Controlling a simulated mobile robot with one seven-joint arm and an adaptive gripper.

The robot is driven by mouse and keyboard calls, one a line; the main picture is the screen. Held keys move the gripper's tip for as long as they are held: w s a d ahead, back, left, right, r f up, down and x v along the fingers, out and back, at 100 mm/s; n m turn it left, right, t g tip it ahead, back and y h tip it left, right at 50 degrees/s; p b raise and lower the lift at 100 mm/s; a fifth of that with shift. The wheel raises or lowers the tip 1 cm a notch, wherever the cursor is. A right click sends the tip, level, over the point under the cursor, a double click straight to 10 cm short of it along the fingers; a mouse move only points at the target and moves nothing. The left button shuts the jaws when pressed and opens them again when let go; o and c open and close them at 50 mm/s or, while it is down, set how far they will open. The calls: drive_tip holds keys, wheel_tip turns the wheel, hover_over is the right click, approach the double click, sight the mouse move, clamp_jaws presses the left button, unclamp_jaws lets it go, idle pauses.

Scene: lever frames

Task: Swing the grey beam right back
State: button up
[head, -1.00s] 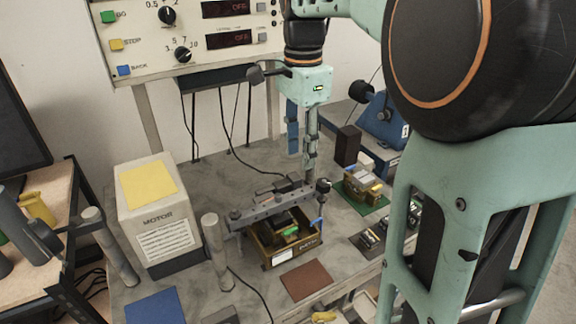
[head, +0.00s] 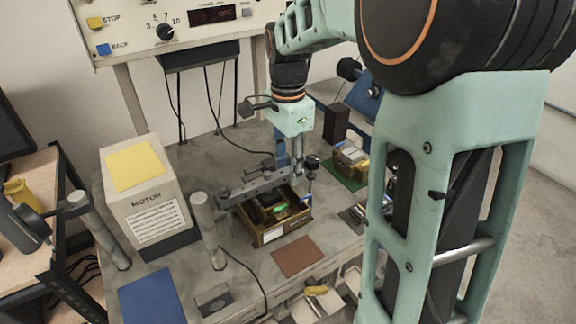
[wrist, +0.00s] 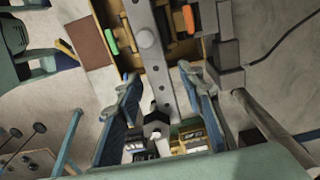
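The grey beam (head: 252,187) is a flat bar with holes, lying across the top of an open brown box (head: 270,236) on the bench. In the wrist view the beam (wrist: 149,45) runs from the top edge down between my fingers. My gripper (head: 294,168) points down at the beam's right end, near a thin post with a black knob (head: 312,161). In the wrist view my gripper (wrist: 160,84) is open, with one blue finger on each side of the beam. Gaps to the beam show on both sides there. The fingertips are partly hidden in the head view.
A motor housing (head: 146,200) and an upright grey cylinder (head: 206,228) stand left of the box. A green mat with a small brass device (head: 350,161) and a dark block (head: 335,124) are to the right. A brown mat (head: 298,256) lies in front.

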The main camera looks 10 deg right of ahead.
drive_tip(key=shift+c, duration=0.4)
clamp_jaws()
drive_tip(key=shift+w, duration=0.1)
